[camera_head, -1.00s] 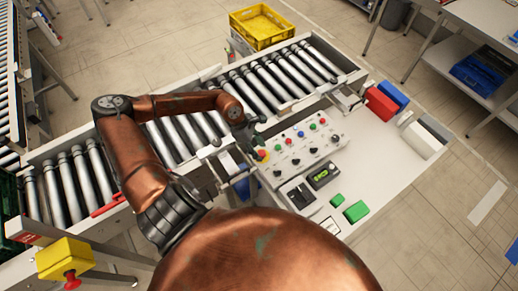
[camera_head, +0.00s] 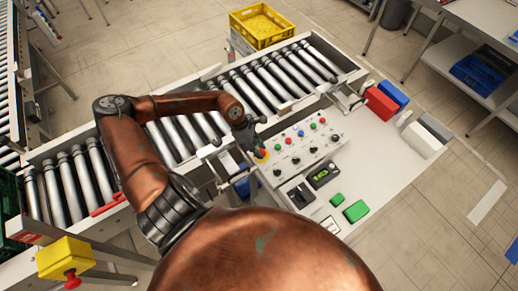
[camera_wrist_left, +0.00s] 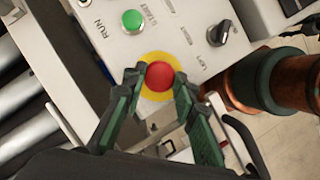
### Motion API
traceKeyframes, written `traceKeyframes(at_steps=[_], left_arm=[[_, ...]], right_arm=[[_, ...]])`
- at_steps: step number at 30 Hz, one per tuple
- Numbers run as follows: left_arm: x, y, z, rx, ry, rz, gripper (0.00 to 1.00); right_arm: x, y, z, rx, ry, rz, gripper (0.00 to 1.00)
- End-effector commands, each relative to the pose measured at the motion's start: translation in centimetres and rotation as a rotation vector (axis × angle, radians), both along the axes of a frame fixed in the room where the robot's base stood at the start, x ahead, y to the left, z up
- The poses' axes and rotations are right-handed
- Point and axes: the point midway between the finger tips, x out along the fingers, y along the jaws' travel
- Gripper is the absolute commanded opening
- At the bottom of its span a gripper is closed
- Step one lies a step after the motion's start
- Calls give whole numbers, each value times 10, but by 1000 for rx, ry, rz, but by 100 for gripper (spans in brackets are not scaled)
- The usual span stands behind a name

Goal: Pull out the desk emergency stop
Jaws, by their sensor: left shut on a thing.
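The desk emergency stop is a red button (camera_wrist_left: 160,76) on a yellow disc, at the near left end of the white control panel (camera_head: 300,149). In the head view the emergency stop (camera_head: 262,155) shows beside my left gripper (camera_head: 256,150). In the left wrist view my left gripper (camera_wrist_left: 160,84) has its two green fingers on either side of the red button, shut on it. The button's lower edge lies between the fingertips. My right gripper is not in view.
A green button (camera_wrist_left: 132,21) and a black knob (camera_wrist_left: 220,33) sit close to the emergency stop on the panel. The roller conveyor (camera_head: 185,135) runs behind the desk. Another emergency stop on a yellow box (camera_head: 65,258) is at the lower left. Red and blue boxes stand at the desk's far right.

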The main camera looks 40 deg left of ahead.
Motion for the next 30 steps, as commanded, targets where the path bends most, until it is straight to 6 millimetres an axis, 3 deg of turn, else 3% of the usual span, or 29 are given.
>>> traceKeyframes(at_steps=[19,20,27,30], left_arm=[[2,0,14,0,-4,0,0],[2,0,14,0,-4,0,26],[1,0,14,0,-1,0,43],[1,0,13,0,-1,0,44]], right_arm=[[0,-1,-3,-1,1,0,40],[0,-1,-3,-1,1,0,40],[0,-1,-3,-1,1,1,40],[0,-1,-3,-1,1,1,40]])
